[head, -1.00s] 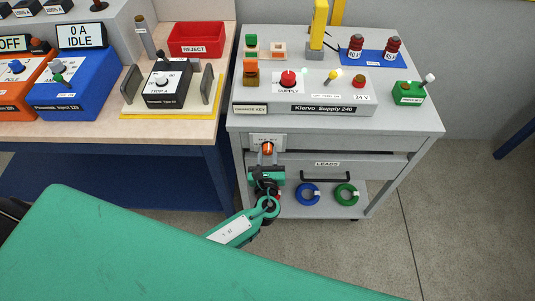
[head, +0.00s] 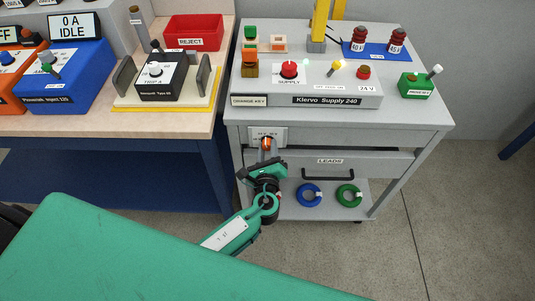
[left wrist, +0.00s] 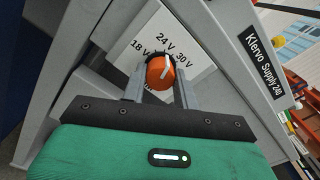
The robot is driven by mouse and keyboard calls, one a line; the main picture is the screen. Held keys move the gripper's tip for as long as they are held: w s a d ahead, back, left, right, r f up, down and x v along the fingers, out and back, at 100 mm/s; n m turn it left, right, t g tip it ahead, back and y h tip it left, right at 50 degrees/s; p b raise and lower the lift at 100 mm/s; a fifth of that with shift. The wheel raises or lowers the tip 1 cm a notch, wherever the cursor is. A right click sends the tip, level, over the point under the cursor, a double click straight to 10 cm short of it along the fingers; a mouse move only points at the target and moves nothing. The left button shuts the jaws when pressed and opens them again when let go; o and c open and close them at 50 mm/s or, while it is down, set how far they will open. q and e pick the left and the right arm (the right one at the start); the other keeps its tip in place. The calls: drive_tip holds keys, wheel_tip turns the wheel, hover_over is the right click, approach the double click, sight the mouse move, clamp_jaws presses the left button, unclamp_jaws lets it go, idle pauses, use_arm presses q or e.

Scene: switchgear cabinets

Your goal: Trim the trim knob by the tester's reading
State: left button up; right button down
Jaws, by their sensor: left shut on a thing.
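An orange knob (head: 267,144) with a white pointer line sits on a white plate on the grey cart's front, below the supply unit. In the left wrist view the orange knob (left wrist: 160,72) has 18 V, 24 V and 30 V marks around it; its line points up, near 24 V and toward the 30 V side. My left gripper (left wrist: 160,85) is shut on it, one finger on each side. In the head view my left gripper (head: 266,154) is tilted. A yellow device (head: 320,25) stands at the cart's back; no reading on it can be read. My right gripper is not in view.
The Klervo Supply 240 (head: 310,97) with a red supply knob stands on the cart top (head: 420,112). A drawer marked LEADS (head: 380,164) lies below. A display (head: 74,27) on the bench to the left reads 0 A IDLE.

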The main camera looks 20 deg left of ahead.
use_arm(q)
drive_tip(key=shift+n+b, duration=0.9)
drive_tip(key=shift+n, duration=0.2)
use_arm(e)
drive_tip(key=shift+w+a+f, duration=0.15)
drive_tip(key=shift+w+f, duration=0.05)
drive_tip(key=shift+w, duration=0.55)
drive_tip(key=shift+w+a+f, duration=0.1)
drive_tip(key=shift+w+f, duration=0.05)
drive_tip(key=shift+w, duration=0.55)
use_arm(q)
drive_tip(key=o, duration=1)
